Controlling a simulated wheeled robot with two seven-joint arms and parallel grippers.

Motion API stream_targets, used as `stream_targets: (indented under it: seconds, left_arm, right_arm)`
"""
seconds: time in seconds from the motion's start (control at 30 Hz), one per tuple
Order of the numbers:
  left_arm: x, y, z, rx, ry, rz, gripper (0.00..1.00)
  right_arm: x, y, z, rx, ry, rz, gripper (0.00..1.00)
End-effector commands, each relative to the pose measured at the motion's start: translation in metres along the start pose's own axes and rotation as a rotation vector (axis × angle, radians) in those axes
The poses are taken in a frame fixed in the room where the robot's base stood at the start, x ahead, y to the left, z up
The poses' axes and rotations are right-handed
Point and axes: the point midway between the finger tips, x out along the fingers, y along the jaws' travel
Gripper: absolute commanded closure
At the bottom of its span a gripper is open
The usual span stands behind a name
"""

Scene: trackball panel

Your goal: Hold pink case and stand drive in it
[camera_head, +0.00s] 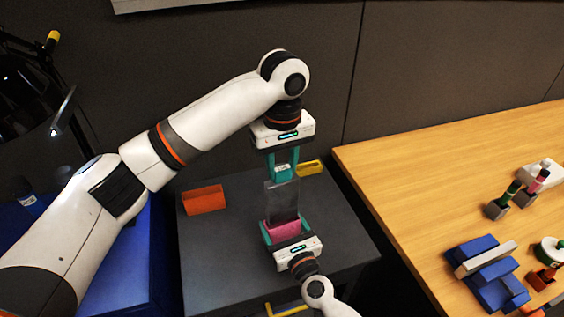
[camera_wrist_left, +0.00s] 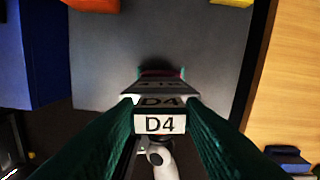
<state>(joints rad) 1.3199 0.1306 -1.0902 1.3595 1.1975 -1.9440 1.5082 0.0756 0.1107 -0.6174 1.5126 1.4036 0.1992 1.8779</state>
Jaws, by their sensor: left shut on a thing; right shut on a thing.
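The drive (camera_head: 283,203) is a dark grey upright slab with a white "D4" label, which shows in the left wrist view (camera_wrist_left: 160,123). My left gripper (camera_head: 283,176) points down and is shut on the drive's upper end. The pink case (camera_head: 284,230) is directly below the drive. My right gripper (camera_head: 286,232) is shut on the pink case, with a teal finger on either side. The drive's lower end meets the case's top in the head view; I cannot tell how deep it sits inside. In the left wrist view the drive hides most of the case.
On the dark grey table (camera_head: 215,260) are an orange case (camera_head: 204,200) and a yellow case (camera_head: 311,167). A yellow piece (camera_head: 288,311) shows at the bottom. A wooden table (camera_head: 420,180) at right holds blue blocks (camera_head: 487,270) and several small items. A blue surface lies at left.

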Motion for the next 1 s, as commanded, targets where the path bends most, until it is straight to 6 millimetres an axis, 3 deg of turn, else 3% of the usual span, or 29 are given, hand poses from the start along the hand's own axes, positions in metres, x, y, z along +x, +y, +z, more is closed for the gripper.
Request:
stream_targets:
  seconds: [1.0]
  left_arm:
    - [0.021,0.000,0.000,0.000,0.000,-0.001,0.88]
  right_arm:
    - [0.000,0.000,0.000,0.000,0.000,0.000,0.43]
